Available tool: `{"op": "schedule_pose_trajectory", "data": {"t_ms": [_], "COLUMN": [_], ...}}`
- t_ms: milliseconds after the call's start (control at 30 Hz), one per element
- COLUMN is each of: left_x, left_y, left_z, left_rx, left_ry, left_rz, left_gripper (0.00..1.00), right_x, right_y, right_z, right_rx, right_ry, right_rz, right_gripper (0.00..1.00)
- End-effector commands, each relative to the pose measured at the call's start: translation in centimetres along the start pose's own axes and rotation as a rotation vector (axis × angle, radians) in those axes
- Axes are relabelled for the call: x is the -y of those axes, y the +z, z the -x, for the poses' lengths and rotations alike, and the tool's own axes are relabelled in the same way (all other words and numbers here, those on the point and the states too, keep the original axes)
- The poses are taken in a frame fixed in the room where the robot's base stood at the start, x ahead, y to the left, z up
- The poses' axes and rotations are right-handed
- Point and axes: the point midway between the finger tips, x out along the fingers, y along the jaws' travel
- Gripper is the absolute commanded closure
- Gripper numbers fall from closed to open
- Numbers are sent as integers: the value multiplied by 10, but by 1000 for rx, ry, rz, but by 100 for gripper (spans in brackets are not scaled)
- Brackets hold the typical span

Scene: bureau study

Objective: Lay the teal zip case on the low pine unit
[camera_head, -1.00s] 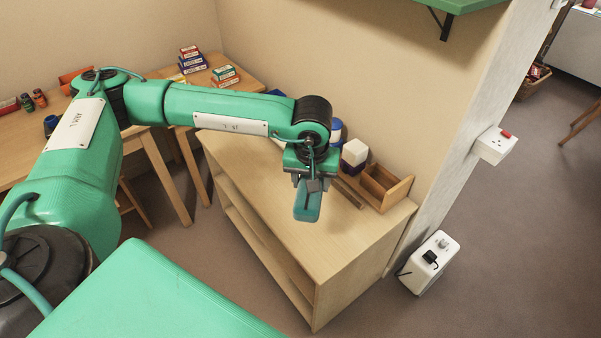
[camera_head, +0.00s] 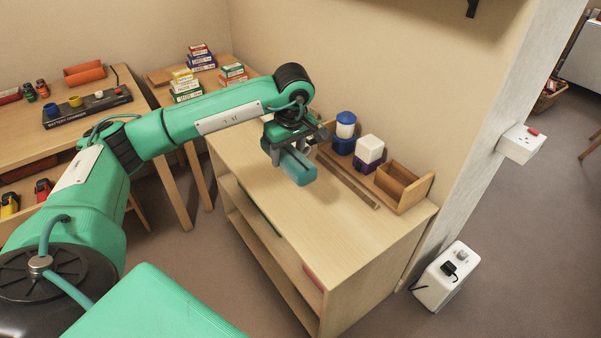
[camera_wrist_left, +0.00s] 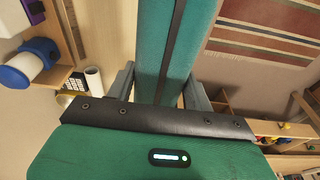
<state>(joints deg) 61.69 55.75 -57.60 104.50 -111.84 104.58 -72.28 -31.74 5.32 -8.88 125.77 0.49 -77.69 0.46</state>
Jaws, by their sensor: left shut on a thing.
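The teal zip case (camera_head: 299,168) is held by my left gripper (camera_head: 286,150) over the top of the low pine unit (camera_head: 335,225). I cannot tell for sure whether the case touches the unit's top. In the left wrist view the case (camera_wrist_left: 172,50) runs away between the two fingers, with a dark zip line along it. My left gripper is shut on it. My right gripper is not in view.
A wooden organiser (camera_head: 398,187) with a blue-lidded jar (camera_head: 345,125) and a white-topped container (camera_head: 369,149) stands along the wall side of the unit. A thin strip (camera_head: 350,181) lies before it. The unit's near top is clear. Desks with boxes (camera_head: 187,86) stand behind left.

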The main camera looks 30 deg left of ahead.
Motion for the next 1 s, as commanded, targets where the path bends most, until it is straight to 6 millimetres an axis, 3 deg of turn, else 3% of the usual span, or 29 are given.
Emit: {"op": "schedule_pose_trajectory", "data": {"t_ms": [167,400,600,867,1000], "left_x": [2,2,1,0,1], "left_y": [4,15,21,24,28], "left_z": [-31,-96,-139,-160,-180], "left_rx": [1,2,2,1,1], "left_ry": [-6,-7,-4,-2,-4], "left_rz": [6,5,6,5,5], "left_gripper": [77,77,77,77,77], "right_x": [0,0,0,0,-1], "right_y": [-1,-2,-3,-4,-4], "right_z": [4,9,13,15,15], "right_rx": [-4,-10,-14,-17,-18], "right_ry": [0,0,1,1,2], "right_rz": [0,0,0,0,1], "right_gripper": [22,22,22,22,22]}}
